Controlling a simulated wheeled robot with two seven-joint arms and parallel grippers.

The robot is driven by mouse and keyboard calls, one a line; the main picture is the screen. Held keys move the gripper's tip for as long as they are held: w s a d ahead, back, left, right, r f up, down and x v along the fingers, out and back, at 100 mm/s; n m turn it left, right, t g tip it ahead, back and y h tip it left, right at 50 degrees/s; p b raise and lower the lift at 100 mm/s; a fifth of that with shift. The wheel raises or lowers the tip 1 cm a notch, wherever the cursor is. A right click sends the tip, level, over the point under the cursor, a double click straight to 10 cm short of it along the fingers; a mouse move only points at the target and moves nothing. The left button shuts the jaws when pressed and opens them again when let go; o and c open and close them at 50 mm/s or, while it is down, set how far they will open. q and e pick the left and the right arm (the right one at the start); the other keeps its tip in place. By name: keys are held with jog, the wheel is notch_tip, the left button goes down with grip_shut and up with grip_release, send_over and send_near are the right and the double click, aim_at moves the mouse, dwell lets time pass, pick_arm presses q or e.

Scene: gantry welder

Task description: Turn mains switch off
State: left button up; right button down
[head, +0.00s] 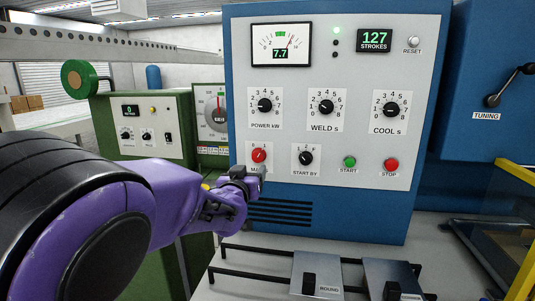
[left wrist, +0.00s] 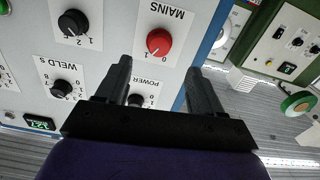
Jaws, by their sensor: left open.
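The mains switch is a red rotary knob (head: 259,156) on a white label at the lower left of the blue and grey welder panel. In the left wrist view the red knob (left wrist: 158,42) shows upside down, with 0 and 1 marked on its MAINS label. My left gripper (head: 250,176) is just below and in front of the knob in the head view, covering part of its label. In the left wrist view my left gripper (left wrist: 159,75) is open, its two fingers apart, with the knob beyond the fingertips and nothing between them. My right gripper is not in view.
The start-by knob (head: 306,158), green start button (head: 349,162) and red stop button (head: 391,165) sit to the right. The power knob (head: 265,105) is above. A green machine (head: 150,128) stands at left. Rails with plates (head: 318,275) lie below the panel.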

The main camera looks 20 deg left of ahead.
aim_at(257, 157)
pick_arm(q)
jog(key=p+x, duration=0.1)
jog(key=x, duration=0.2)
jog(key=p+x, duration=0.1)
jog(key=x, duration=0.2)
jog(key=p+x, duration=0.2)
jog(key=x, duration=0.2)
jog(key=shift+r, duration=0.3)
jog(key=shift+s+r, duration=0.15)
jog(key=shift+s, duration=0.1)
jog(key=shift+w, duration=0.1)
jog(key=c, duration=1.1)
